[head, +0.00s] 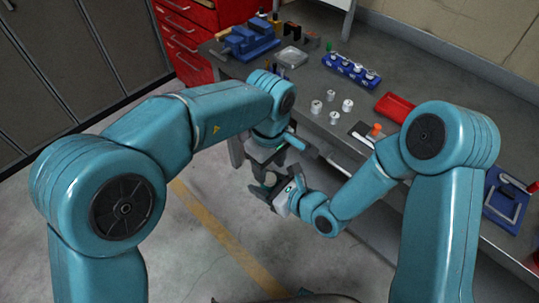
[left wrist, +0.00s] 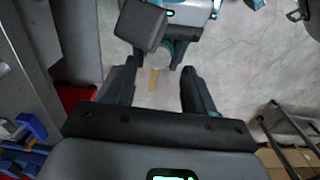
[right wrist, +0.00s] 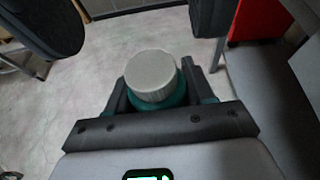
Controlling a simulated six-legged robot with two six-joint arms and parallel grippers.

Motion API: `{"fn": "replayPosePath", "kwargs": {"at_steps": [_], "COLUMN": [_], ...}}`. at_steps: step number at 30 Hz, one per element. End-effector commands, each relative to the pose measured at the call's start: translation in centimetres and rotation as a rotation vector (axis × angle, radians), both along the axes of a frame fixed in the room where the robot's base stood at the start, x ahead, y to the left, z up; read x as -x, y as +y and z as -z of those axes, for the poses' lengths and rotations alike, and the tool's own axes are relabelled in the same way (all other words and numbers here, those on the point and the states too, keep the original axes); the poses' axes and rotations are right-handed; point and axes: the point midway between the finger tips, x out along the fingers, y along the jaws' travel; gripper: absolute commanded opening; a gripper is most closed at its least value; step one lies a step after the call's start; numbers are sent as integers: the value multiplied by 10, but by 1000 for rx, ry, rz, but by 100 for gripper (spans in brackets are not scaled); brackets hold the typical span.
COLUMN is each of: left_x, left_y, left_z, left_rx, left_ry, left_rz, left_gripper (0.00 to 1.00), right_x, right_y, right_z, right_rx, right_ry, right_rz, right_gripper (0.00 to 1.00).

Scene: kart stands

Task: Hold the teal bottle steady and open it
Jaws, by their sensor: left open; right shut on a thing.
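The teal bottle (right wrist: 174,96) with its ribbed grey cap (right wrist: 152,74) stands between the fingers of my right gripper in the right wrist view. My right gripper (head: 274,184) is shut on its body, below the cap, which is on. My left gripper (left wrist: 159,70) is open, and the space between its fingers is empty. In the head view the left gripper (head: 266,160) hangs just above the right one. Dark finger shapes stand at the top of the right wrist view, apart from the cap. In the head view the grippers mostly hide the bottle.
Both grippers are over open floor in front of the grey workbench (head: 400,85). On it are a blue vise (head: 248,40), a blue rack (head: 350,70), several small white parts (head: 331,96) and a red tray (head: 394,107). A red drawer cabinet (head: 186,45) stands behind left.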

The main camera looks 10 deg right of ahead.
Motion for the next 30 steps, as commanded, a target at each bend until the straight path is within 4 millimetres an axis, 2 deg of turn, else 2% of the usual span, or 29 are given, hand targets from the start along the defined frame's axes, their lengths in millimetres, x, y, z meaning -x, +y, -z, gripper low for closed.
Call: {"fn": "replayPosePath", "kwargs": {"at_steps": [3,7,18,23,28,30], "left_x": [1,1,0,0,1,1], "left_y": [0,0,0,0,0,0], "left_z": [20,34,41,41,41,41], "left_rx": [-2,0,1,0,0,0], "left_ry": [3,1,-1,0,1,1], "left_rz": [-1,-2,-2,-2,-13,-79], "left_gripper": [54,54,54,2,0,0], "right_x": [0,0,0,0,-1,-1], "right_y": [0,0,0,0,0,0], "right_z": [0,0,0,0,0,0], "right_rx": [-1,-1,-1,0,-1,-1], "right_ry": [-1,-1,-1,-1,-1,-1], "right_rz": [0,0,0,1,2,2], "right_gripper": [0,0,0,0,0,0]}}
